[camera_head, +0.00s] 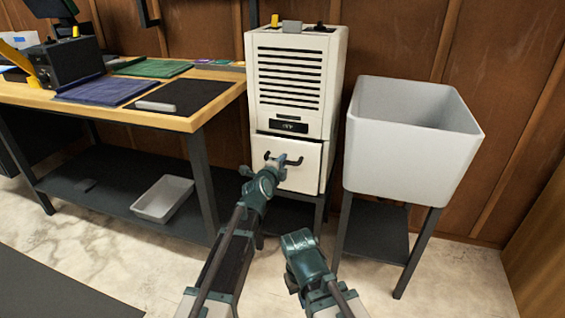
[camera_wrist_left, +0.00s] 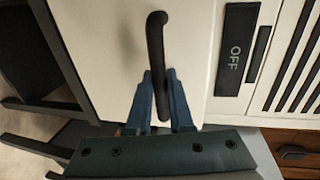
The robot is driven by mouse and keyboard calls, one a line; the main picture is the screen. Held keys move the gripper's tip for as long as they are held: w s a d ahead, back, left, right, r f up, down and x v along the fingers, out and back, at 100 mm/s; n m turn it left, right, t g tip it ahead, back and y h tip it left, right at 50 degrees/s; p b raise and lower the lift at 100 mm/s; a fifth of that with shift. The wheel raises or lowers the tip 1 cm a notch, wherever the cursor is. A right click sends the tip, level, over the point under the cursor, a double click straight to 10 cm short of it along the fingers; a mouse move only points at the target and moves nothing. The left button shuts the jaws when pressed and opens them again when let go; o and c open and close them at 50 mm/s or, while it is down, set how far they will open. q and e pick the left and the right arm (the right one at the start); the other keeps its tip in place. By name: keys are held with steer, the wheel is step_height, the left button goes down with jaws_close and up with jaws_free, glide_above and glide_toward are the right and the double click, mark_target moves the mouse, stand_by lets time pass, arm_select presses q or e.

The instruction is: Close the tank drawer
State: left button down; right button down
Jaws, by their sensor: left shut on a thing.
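The tank drawer (camera_head: 312,176) is the cream lower front of the white slatted unit (camera_head: 296,75). Its front seems to stand slightly forward of the unit's body, but the size of any gap is hard to tell. A dark bar handle (camera_head: 293,161) crosses the drawer front. My left gripper (camera_head: 274,162) is shut on this handle. In the left wrist view the handle (camera_wrist_left: 157,60) passes between the two blue fingers of my left gripper (camera_wrist_left: 160,105). My right gripper (camera_head: 300,243) is low in front of the unit, with its fingers hidden.
A grey sink (camera_head: 410,135) on dark legs stands close to the unit's right. A wooden workbench (camera_head: 190,122) is on the left, with mats and a dark box (camera_head: 68,62) on top. A white tray (camera_head: 162,198) lies on its lower shelf. Open floor (camera_head: 440,275) shows at the lower right.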

stand_by(0.6)
arm_select(q)
steer(key=x, duration=0.4)
steer(key=shift+w+r, duration=0.1)
steer(key=shift+r, duration=0.35)
steer(key=c, duration=0.8)
jaws_free()
steer(key=shift+w, duration=0.1)
steer(key=p+v, duration=0.2)
steer(key=v, duration=1.2)
steer(key=shift+p, duration=0.4)
